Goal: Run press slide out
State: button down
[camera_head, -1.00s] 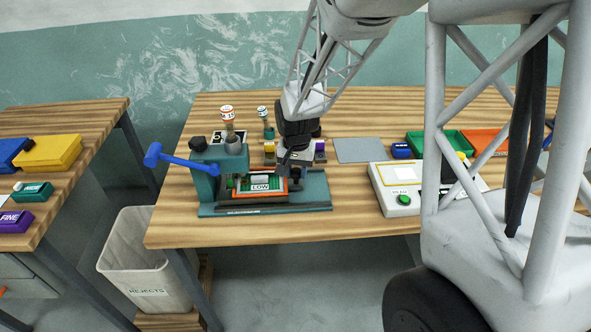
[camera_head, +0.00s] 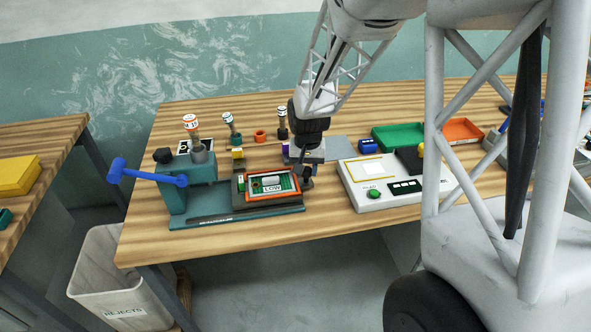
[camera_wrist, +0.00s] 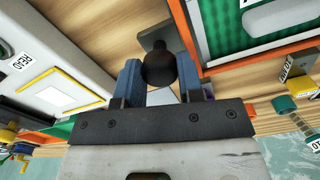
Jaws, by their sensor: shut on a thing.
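The teal press (camera_head: 188,190) stands at the left of the bench, its blue lever (camera_head: 145,174) sticking out left. Its slide (camera_head: 241,200) sits on the base rail, to the right of the press head and clear of it. An orange-framed green nest (camera_head: 268,187) on the slide holds a pale piece and a label reading LOW. My gripper (camera_head: 305,165) is at the slide's right end. In the wrist view its blue fingers (camera_wrist: 158,82) are shut on the slide's black knob (camera_wrist: 158,62). The fingertips are small and partly hidden in the head view.
A white tester (camera_head: 365,192) with a green button stands right of my gripper. Green (camera_head: 398,136) and orange (camera_head: 462,130) trays lie behind it. Stamps (camera_head: 229,124) stand behind the press. A rejects bin (camera_head: 108,262) is on the floor at left.

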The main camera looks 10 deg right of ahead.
jog(key=shift+d, duration=0.3)
jog(key=c, duration=0.8)
grip_release()
jog(key=shift+o, duration=0.2)
jog(key=shift+r, duration=0.15)
jog(key=shift+r, duration=3.8)
